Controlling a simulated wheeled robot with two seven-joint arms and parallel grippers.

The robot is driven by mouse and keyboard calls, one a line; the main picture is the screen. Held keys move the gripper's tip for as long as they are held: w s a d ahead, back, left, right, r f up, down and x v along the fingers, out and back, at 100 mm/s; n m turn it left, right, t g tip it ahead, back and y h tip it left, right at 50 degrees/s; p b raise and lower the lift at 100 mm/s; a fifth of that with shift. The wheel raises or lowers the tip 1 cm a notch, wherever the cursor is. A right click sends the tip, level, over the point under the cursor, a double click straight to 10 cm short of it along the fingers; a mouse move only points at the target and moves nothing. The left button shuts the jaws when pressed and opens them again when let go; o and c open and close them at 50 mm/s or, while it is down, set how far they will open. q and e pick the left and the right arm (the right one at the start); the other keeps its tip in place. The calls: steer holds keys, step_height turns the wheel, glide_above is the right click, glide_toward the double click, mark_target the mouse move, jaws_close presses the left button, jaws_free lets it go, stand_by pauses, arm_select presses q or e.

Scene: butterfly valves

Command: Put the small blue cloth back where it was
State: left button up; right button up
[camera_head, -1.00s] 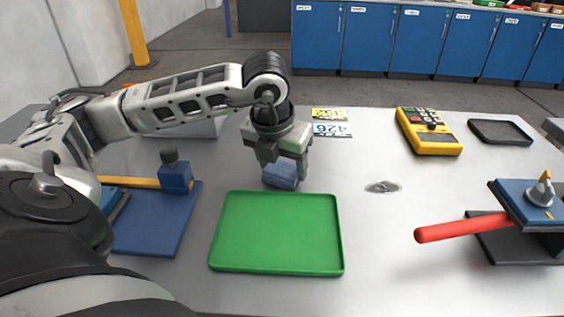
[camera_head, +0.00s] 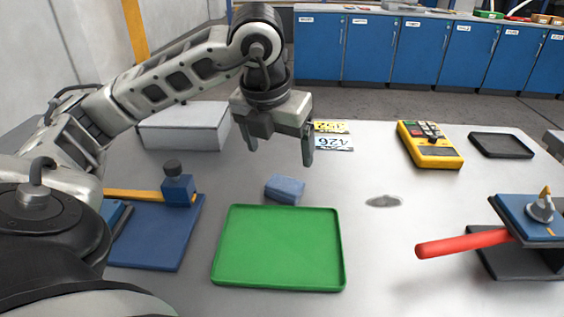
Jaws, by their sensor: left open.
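The small blue cloth (camera_head: 285,189) lies folded on the grey table, just behind the far edge of the green tray (camera_head: 279,247). Nothing holds it. My left gripper (camera_head: 279,150) is open and empty, above and a little behind the cloth, with its fingers pointing down and clear of it. My right gripper does not show.
A blue valve with a yellow handle (camera_head: 147,195) stands left of the tray. At the right is a valve with a red handle (camera_head: 463,243). A yellow meter (camera_head: 430,145), a black tray (camera_head: 501,142), number tags (camera_head: 333,142), a grey box (camera_head: 185,131) and a wet patch (camera_head: 384,201) are also on the table.

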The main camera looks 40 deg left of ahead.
arm_select(q)
steer(key=v, duration=0.3)
stand_by(0.6)
